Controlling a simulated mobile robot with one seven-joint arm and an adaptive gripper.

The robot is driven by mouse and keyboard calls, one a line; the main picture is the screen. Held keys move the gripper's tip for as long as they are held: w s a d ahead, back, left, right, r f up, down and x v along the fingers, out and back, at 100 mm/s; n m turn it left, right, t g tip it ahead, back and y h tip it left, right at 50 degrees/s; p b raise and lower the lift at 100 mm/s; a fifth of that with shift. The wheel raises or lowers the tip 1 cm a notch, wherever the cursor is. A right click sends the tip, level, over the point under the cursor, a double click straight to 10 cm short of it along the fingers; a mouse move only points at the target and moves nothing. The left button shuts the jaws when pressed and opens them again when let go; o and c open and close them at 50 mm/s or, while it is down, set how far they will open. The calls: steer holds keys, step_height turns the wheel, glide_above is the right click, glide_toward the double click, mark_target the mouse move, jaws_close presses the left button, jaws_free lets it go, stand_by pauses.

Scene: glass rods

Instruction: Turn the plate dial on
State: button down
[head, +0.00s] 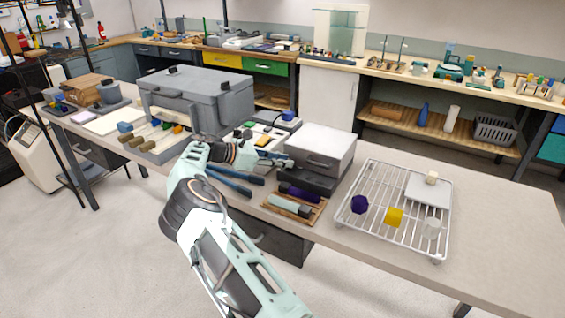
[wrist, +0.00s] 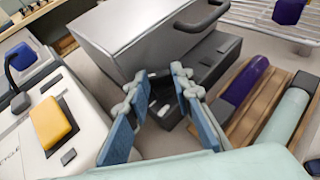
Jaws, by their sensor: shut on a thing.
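The hot plate is a dark low unit (head: 312,184) with a grey metal box (head: 318,148) on top. In the wrist view its dark base (wrist: 210,62) runs behind and between my fingers, and the box (wrist: 140,40) stands above it. My gripper (head: 287,163) reaches from the left to the left end of the base. In the wrist view my gripper (wrist: 163,78) has its two blue fingers at the base's control end, with small white marks between them. It is shut on the dial, which is mostly hidden by the fingertips, so its setting cannot be read.
A wooden tray (head: 268,205) with a purple and a pale green cylinder lies right of the fingers. A wire rack (head: 375,228) with coloured pieces stands further right. A white device with a yellow button (wrist: 52,122) is close on the left.

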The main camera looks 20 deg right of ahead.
stand_by(0.4)
steer(key=c, duration=1.7)
jaws_free()
steer(key=shift+s+r+n+t+p, duration=0.1)
steer(key=shift+s+n+t+p, duration=0.1)
steer(key=shift+n+t+p, duration=0.45)
